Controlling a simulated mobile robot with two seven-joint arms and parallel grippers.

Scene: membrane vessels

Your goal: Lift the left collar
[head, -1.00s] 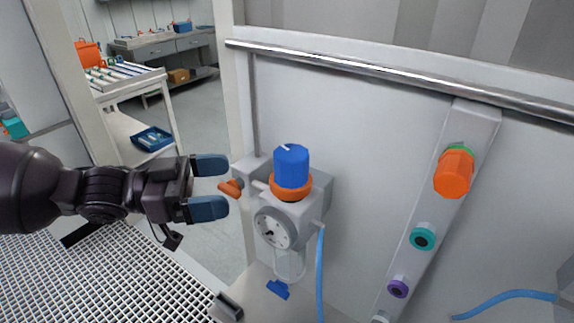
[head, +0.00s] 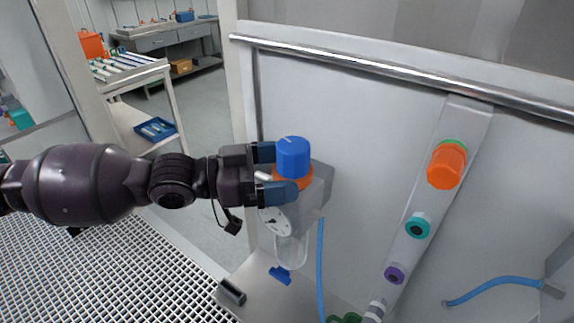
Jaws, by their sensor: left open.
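The left collar (head: 294,184) is an orange ring around the base of a blue knob (head: 293,157), on top of a grey valve block (head: 318,189) with a round white gauge. My left gripper (head: 276,172) is open at the knob and collar, one blue fingertip behind and one in front. The front finger covers part of the collar. I cannot tell whether the fingers touch it. My right gripper is not in view.
A slanted grey bar (head: 430,190) on the right carries an orange cap (head: 446,167) and teal and purple ports. A blue hose (head: 321,265) hangs below the block. A metal rail (head: 400,75) runs above. The wall between block and bar is clear.

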